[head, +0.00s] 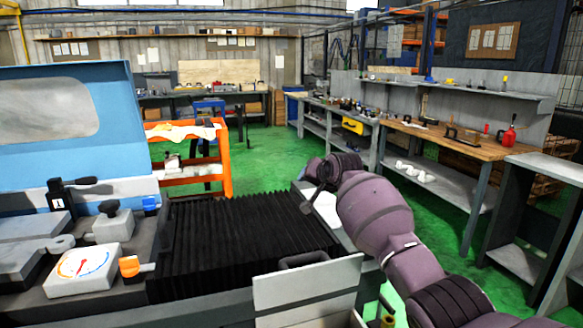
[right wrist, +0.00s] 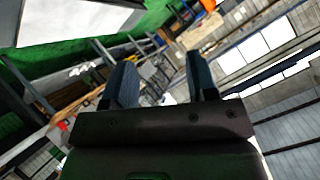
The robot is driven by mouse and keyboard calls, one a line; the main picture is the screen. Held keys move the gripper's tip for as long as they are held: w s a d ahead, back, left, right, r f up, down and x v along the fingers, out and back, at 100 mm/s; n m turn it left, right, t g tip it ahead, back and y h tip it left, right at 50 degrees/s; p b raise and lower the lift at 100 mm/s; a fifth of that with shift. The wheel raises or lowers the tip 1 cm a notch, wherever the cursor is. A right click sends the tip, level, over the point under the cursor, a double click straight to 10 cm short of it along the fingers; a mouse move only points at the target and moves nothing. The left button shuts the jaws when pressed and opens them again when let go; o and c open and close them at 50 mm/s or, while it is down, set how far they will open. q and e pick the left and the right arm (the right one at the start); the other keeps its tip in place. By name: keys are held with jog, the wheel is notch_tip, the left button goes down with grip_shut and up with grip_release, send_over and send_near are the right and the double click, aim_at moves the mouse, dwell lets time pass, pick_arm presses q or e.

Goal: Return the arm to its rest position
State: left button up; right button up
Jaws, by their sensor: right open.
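My right arm (head: 375,212) is purple and comes in from the lower right in the head view. It reaches up past the right end of the grinder's black bellows cover. I cannot make out its gripper fingers in the head view. In the right wrist view my right gripper (right wrist: 162,80) has its two dark fingers apart, with nothing between them. The background there is tilted, showing floor, benches and roof windows. My left arm and gripper are not in view.
An orange cart (head: 222,165) stands behind. A wooden-topped bench (head: 470,143) is at right. Green floor (head: 265,165) is clear between.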

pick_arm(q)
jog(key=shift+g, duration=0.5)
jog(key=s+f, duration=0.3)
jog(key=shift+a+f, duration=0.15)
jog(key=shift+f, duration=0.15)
pick_arm(e)
jog(key=s+d+f+n+h, duration=0.1)
jog(key=s+d+f, duration=0.6)
jog(key=s+f, duration=0.5)
jog(key=s+d+f+n+h, duration=0.1)
jog(key=s+d+f, duration=0.6)
jog(key=s, duration=1.8)
jog(key=s+d+f+n+h, duration=0.1)
jog(key=s+d+f, duration=0.6)
jog(key=s+f, duration=1.1)
jog(key=shift+s+d+n+h, duration=0.2)
jog(key=shift+s+n+h, duration=0.1)
jog(key=shift+s+h, duration=0.55)
